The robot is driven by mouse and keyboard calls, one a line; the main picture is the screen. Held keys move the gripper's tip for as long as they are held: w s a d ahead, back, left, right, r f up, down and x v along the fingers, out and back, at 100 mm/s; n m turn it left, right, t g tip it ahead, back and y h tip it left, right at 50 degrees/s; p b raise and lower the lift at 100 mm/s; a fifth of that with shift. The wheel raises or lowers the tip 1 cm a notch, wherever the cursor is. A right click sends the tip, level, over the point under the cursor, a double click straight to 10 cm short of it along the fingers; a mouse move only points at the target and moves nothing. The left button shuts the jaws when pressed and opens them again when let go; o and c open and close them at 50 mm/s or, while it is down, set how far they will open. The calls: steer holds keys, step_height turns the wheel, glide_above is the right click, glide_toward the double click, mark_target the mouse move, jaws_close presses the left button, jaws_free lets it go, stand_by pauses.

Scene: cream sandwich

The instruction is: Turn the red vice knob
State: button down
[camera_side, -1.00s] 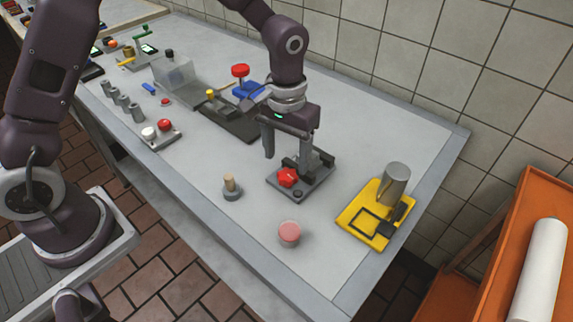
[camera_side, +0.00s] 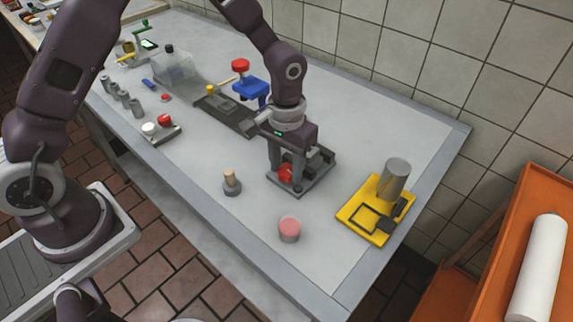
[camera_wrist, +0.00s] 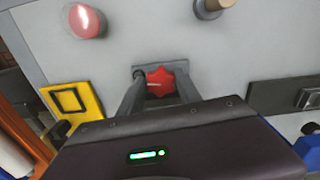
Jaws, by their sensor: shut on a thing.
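The red vice knob (camera_side: 285,173) is star-shaped and sits at the front of the dark grey vice (camera_side: 316,181) on the table. My gripper (camera_side: 284,172) points down over the vice, with its fingers on either side of the knob. In the wrist view the red knob (camera_wrist: 160,80) shows between the two grey fingertips of my gripper (camera_wrist: 158,82). The gripper is shut on the knob. Much of the vice is hidden behind the fingers and the gripper body.
A yellow tray (camera_side: 352,217) with a grey cylinder (camera_side: 393,180) stands to the right. A pink-topped puck (camera_side: 289,229) and a wooden peg on a grey base (camera_side: 231,184) stand in front. A dark plate (camera_side: 240,120) and a blue stand (camera_side: 250,91) lie behind left.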

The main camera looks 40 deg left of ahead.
mark_target(286, 171)
steer(key=m, duration=0.4)
steer(key=c, duration=0.8)
jaws_free()
step_height(286, 171, up, 7)
steer(key=shift+r, duration=0.1)
